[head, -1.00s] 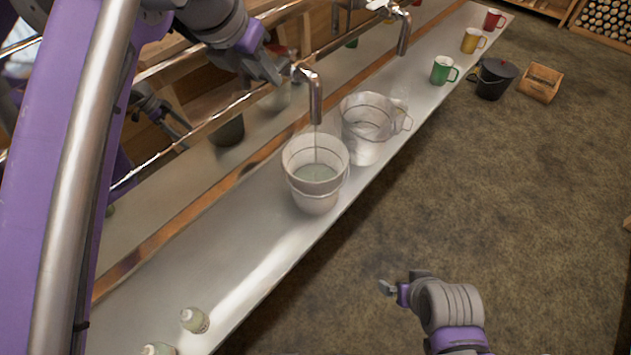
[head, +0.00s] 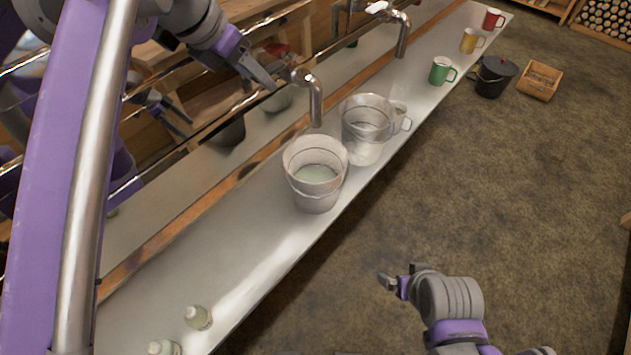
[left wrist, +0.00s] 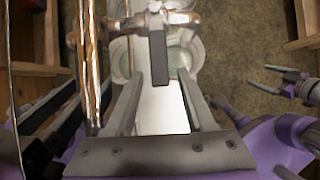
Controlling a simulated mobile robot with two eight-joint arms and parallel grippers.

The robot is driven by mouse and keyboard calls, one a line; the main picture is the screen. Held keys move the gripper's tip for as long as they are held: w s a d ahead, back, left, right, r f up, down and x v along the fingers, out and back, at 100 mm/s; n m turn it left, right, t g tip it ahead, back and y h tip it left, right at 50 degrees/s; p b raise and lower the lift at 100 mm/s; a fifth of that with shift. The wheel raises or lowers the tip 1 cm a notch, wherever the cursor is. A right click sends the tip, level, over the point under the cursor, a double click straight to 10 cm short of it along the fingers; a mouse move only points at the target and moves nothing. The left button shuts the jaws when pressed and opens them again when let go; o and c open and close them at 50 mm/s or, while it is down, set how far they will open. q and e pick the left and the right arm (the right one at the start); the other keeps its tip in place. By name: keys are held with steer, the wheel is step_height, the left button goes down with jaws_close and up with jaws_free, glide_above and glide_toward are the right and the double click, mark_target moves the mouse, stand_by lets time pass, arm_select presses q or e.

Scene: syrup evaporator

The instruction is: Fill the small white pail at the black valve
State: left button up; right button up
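The small white pail (head: 316,190) stands upright on the metal ledge under the near spout (head: 315,100), with pale liquid inside. No stream shows from the spout. The pail is partly visible in the left wrist view (left wrist: 187,52). The black valve lever (left wrist: 158,60) lies ahead of and between my left fingertips in the left wrist view. My left gripper (head: 258,72) is open, above and left of the spout; contact with the lever cannot be told. My right gripper (head: 391,284) is empty over the floor; its fingers look apart in the left wrist view (left wrist: 282,80).
A clear jug (head: 366,108) stands just beyond the pail. Green (head: 440,71), yellow (head: 469,41) and red (head: 492,19) mugs line the far ledge. Two small bottles (head: 198,317) (head: 163,348) stand at the near end. A black pot (head: 492,78) and wooden box (head: 540,80) are on the floor.

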arm_select(q)
steer(key=shift+o, duration=0.6)
steer(key=p+v, duration=0.5)
steer(key=v, duration=0.3)
steer(key=shift+s+r, duration=0.15)
steer(key=shift+r, duration=0.2)
arm_select(e)
step_height(320, 180, up, 7)
steer(key=w, duration=0.2)
steer(key=shift+w, duration=0.15)
arm_select(q)
steer(key=shift+s+a, duration=0.15)
arm_select(e)
steer(key=shift+f, duration=0.1)
